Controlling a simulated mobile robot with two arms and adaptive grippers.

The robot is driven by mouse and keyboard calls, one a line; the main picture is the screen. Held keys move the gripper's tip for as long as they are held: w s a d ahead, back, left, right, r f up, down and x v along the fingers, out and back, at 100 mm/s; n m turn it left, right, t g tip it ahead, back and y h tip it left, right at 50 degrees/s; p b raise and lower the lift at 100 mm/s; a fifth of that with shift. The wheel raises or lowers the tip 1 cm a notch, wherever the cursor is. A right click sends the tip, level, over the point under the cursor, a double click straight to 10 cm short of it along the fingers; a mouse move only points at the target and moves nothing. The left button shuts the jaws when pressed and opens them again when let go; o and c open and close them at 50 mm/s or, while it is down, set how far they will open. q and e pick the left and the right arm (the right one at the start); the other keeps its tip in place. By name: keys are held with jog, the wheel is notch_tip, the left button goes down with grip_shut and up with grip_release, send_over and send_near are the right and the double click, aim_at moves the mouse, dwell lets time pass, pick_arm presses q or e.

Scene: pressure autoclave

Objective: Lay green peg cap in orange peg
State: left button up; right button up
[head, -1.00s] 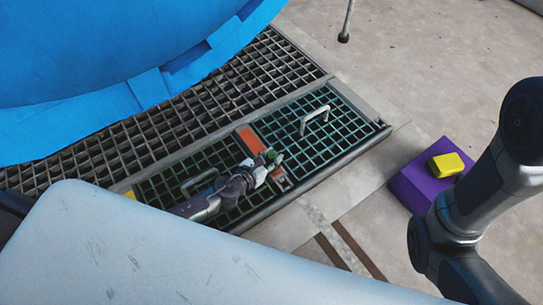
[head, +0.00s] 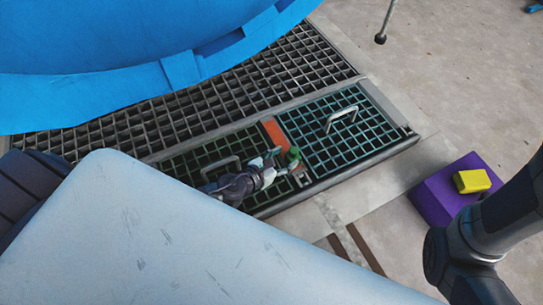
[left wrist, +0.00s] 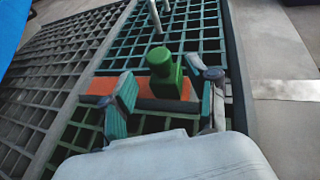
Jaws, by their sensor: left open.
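In the head view this orange piece (head: 274,132) shows as a short bar. My left gripper (left wrist: 170,88) is open, its fingers on either side of the cap with gaps visible. The head view shows the gripper (head: 277,163) low over the grating beside the cap. My right gripper is out of view.
Teal grate panels (head: 335,135) with metal handles (head: 341,118) lie in the floor. A large blue rounded body (head: 150,40) overhangs the back left. A yellow block (head: 472,181) sits on a purple box (head: 440,198) at right, near my right arm.

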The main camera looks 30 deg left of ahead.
pick_arm(q)
jog(key=v, duration=0.7)
dwell(0.4)
